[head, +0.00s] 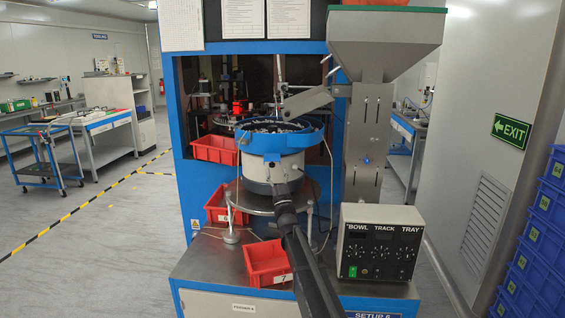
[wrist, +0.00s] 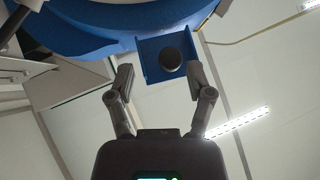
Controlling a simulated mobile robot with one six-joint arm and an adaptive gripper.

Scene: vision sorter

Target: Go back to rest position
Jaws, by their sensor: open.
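My gripper (wrist: 160,78) is open in the wrist view, its two dark fingers spread apart with nothing held between them. Past the fingertips is the underside of a blue part of the bowl feeder, with a small blue bracket and a dark round piece (wrist: 171,59) in it. I cannot tell whether the fingers touch the bracket. In the head view my dark arm rises from the bottom toward the front of the blue-rimmed bowl feeder (head: 273,160). The fingers are not clear there.
Red bins sit around the feeder: one behind left (head: 214,150), one at left (head: 222,204) and one in front (head: 267,264). A control box (head: 380,243) stands right of my arm, below a grey hopper (head: 386,50). Stacked blue crates (head: 540,240) line the right; floor at left is open.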

